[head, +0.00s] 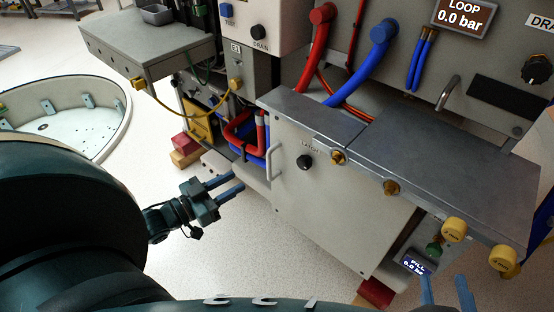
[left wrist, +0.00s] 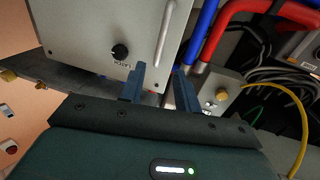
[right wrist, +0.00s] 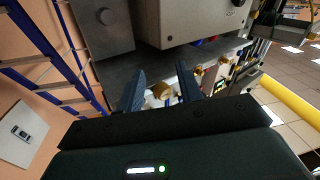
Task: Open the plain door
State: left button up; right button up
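The plain door (head: 335,215) is a light grey panel below the steel worktop. It carries a black knob under a "LATCH" label (head: 304,161) and a pale vertical bar handle (head: 275,161) on its left edge. It looks closed, though its far edge is hard to judge. My left gripper (head: 238,180) is open and empty, left of the handle and apart from it. In the left wrist view the handle (left wrist: 165,32) lies beyond the space between the fingertips (left wrist: 160,80). My right gripper (head: 447,290) is open and empty near the worktop's right front; its fingers show in the right wrist view (right wrist: 158,85).
The steel worktop (head: 440,165) overhangs the door, with brass fittings and yellow caps (head: 453,229) along its front. Red and blue hoses (head: 245,135) fill the bay left of the door. A round white tub (head: 75,115) stands at left. The floor before the door is clear.

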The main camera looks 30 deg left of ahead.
aim_at(270, 176)
pick_arm(q)
jog(key=shift+b+x, duration=1.85)
jog(key=shift+x, duration=4.15)
pick_arm(e)
jog(key=shift+a+t+y, duration=0.5)
jog(key=shift+a+y, duration=0.05)
jog(key=shift+y, duration=0.25)
pick_arm(q)
grip_shut()
